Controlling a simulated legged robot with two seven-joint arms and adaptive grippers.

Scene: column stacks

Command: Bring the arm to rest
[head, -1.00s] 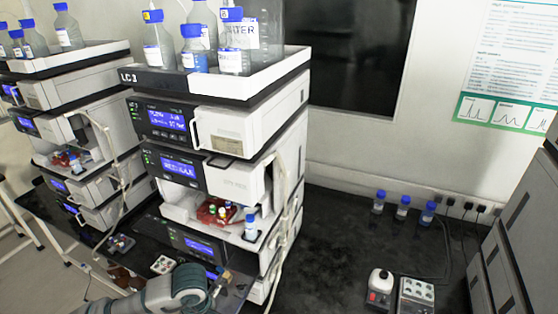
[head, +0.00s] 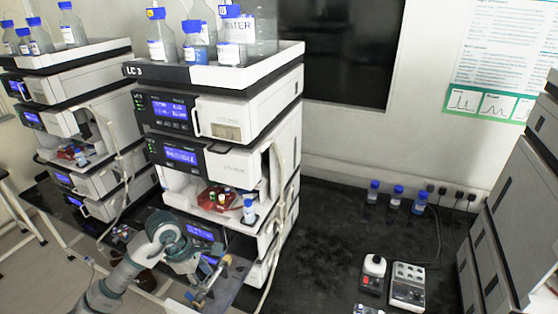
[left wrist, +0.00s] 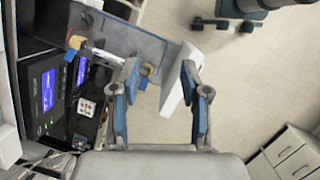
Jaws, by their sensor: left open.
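My left arm comes in from the lower left of the head view, and its gripper (head: 200,281) is low in front of the middle instrument stack (head: 220,125). In the left wrist view the gripper's two blue-padded fingers (left wrist: 159,75) stand apart with nothing between the pads. A slim column (left wrist: 106,54) with brass-coloured ends and blue clips lies along a grey panel (left wrist: 150,46), just beyond the left finger. I cannot tell whether the finger touches it. In the head view the arm partly hides this column. My right gripper is not in view.
A second stack (head: 75,130) stands at the left. Bottles (head: 160,45) fill the top tray. Three blue-capped bottles (head: 397,197) stand at the bench's back, with two small devices (head: 407,285) at its front right. The dark bench (head: 335,235) between is mostly clear.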

